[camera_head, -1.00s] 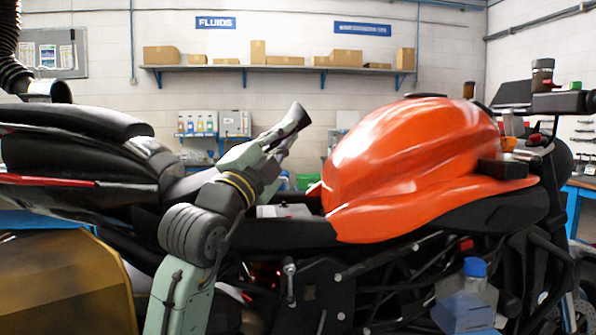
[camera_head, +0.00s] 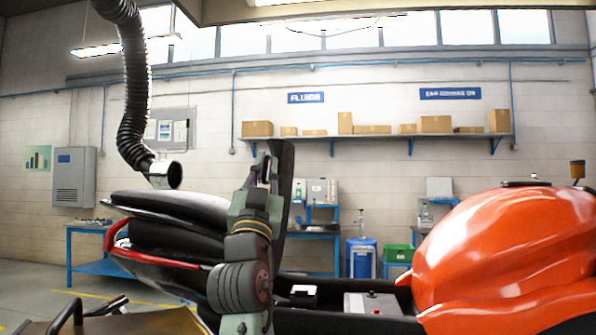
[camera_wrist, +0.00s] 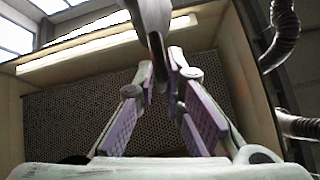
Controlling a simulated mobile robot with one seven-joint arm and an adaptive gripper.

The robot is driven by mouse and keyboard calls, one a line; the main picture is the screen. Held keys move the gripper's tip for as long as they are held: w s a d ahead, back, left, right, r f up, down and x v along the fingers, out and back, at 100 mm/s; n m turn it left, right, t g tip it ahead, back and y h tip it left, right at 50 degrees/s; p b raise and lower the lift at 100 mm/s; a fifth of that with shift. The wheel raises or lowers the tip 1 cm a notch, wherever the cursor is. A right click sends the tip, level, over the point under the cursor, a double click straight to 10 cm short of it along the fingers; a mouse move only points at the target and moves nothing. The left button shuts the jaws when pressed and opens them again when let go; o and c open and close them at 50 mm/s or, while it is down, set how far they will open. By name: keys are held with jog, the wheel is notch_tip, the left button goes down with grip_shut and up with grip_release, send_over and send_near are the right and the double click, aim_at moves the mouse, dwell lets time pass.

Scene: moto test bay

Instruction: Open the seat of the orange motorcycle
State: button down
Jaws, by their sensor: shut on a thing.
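The orange motorcycle (camera_head: 505,250) fills the lower right of the head view. Its dark front seat (camera_head: 284,178) stands nearly upright, seen almost edge-on, behind and right of my gripper (camera_head: 264,168). The bay under the seat is uncovered. A grey box with a red button (camera_head: 372,303) and a small white-and-black part (camera_head: 303,293) sit in it. In the wrist view, my gripper (camera_wrist: 163,68) has its purple-padded fingers on either side of the seat's narrow edge (camera_wrist: 155,42), shut on it near the tips.
The black rear seat (camera_head: 175,212) and red-trimmed tail lie left of my arm. A black exhaust hose (camera_head: 135,110) hangs above them. A blue workbench (camera_head: 92,262), a wall shelf with boxes (camera_head: 375,137) and a green crate (camera_head: 398,253) stand behind, beyond the motorcycle.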

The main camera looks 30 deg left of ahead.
jog(key=shift+s+a+n+g+y+p, duration=0.15)
jog(key=shift+s+a+n+g+y, duration=0.25)
jog(key=shift+a+n+y, duration=0.4)
jog(key=shift+s+a+n+g+y+p, duration=0.1)
jog(key=shift+s+a+n+g+y, duration=0.15)
jog(key=shift+a+n+g+y, duration=0.4)
jog(key=shift+s+a+n+g+y+p, duration=0.15)
jog(key=shift+s+a+n+g+y, duration=0.2)
jog(key=shift+a+n+y, duration=0.55)
jog(key=shift+d+f, duration=0.1)
jog(key=c, duration=1.8)
grip_release()
jog(key=shift+o, duration=0.4)
jog(key=shift+d+h, duration=0.1)
jog(key=shift+h, duration=0.25)
jog(key=v, duration=1.2)
jog(key=shift+w, duration=0.15)
